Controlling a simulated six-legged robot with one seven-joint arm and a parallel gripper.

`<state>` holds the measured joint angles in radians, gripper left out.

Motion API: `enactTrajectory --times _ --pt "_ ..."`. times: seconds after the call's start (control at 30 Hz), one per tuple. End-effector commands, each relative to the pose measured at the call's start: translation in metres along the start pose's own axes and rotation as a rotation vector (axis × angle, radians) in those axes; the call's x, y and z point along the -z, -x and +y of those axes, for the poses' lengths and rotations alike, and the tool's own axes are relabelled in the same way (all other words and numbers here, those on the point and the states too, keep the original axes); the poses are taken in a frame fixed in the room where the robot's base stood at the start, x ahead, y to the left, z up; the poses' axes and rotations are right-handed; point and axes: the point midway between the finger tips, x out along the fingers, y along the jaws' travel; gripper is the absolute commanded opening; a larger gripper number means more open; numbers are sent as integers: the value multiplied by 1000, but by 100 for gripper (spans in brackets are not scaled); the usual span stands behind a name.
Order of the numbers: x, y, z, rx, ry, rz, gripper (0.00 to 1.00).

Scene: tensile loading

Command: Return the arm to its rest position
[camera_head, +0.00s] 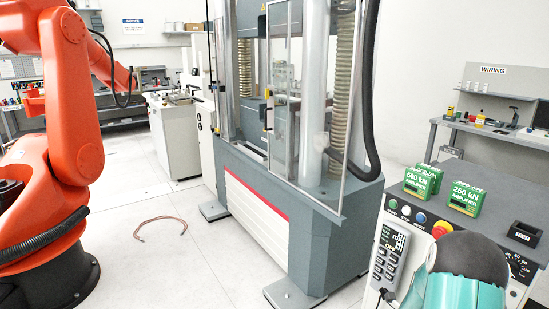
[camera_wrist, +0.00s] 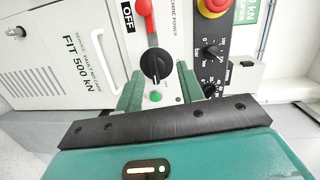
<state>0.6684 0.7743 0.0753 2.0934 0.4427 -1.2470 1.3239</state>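My gripper (camera_wrist: 160,70) shows in the wrist view with two green fingers set well apart and nothing held between them. It faces the machine's control panel (camera_wrist: 185,20). A black rotary knob (camera_wrist: 155,64) lies in line with the gap between the fingers; I cannot tell whether they touch it. A green button (camera_wrist: 155,97) shows in the same gap. In the head view, the teal and black end of my arm (camera_head: 465,275) is at the lower right, in front of the control console (camera_head: 405,225). Its fingers are hidden there.
Green amplifier boxes (camera_head: 465,198) and a red emergency stop (camera_head: 441,229) are on the console, with a grey handset (camera_head: 388,255) at its front. The tensile machine (camera_head: 300,235) stands in the middle. An orange robot arm (camera_head: 75,110) stands left. A cable (camera_head: 165,225) lies on open floor.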

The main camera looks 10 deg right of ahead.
Motion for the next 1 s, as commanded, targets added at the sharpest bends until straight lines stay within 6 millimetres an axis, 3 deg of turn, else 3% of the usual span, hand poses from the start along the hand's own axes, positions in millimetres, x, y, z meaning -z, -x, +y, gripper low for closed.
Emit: enactTrajectory --times 0.03,0.27,0.5,0.77,1.0 --pt "-20 6 -22 -16 35 -55 38" --pt "-94 56 -91 -116 277 -321 38" --pt "-145 142 -148 -160 580 -605 38" --pt "-158 256 -188 -143 943 -899 38" --pt "-130 360 -207 -79 1298 -1146 38"
